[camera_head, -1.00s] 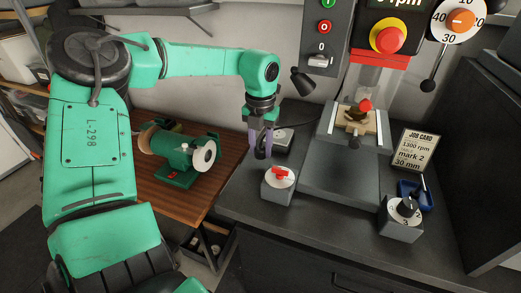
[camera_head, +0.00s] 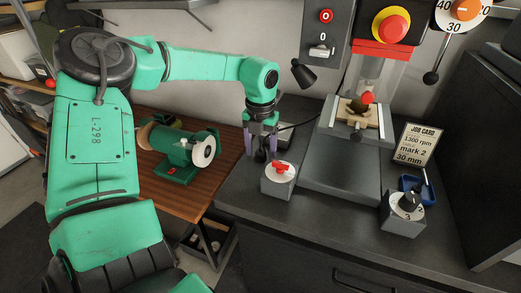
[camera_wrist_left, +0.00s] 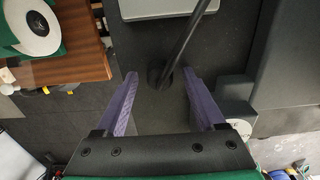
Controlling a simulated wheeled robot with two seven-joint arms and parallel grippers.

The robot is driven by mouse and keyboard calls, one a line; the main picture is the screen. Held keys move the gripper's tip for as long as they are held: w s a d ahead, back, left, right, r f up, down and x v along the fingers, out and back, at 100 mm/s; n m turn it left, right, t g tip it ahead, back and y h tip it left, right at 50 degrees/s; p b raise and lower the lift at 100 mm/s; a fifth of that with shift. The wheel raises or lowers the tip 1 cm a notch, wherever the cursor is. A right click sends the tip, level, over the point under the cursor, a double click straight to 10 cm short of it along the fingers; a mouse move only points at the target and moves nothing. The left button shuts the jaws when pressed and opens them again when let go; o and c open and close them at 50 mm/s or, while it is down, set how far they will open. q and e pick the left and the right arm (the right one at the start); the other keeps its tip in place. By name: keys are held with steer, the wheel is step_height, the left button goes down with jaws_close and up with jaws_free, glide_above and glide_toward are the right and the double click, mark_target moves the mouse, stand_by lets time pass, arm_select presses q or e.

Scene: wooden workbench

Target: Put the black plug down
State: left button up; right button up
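The black plug (camera_head: 261,155) is at the left part of the dark worktop, low between the fingers of my left gripper (camera_head: 261,148). The left wrist view shows the plug (camera_wrist_left: 158,77) with its black cable running up and to the right. The purple fingers of my left gripper (camera_wrist_left: 159,75) are spread, with a visible gap on both sides of the plug. The plug appears to rest on the worktop; its underside is hidden. My right gripper is not in view.
A grey box with a red knob (camera_head: 279,180) stands just in front of my left gripper. A drill press base (camera_head: 340,180) is to its right. A green bench grinder (camera_head: 180,155) stands on the wooden bench at left. A job card (camera_head: 415,145) stands at right.

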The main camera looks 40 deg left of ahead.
mark_target(261, 150)
arm_select(q)
step_height(261, 150, up, 2)
steer(key=shift+r+p, duration=0.1)
steer(key=shift+p, duration=1)
steer(key=shift+w+a+r+b, duration=0.1)
steer(key=shift+w+r+b, duration=0.05)
steer(key=shift+r+b, duration=0.6)
step_height(261, 150, up, 10)
steer(key=shift+f+b, duration=0.25)
steer(key=shift+b, duration=0.1)
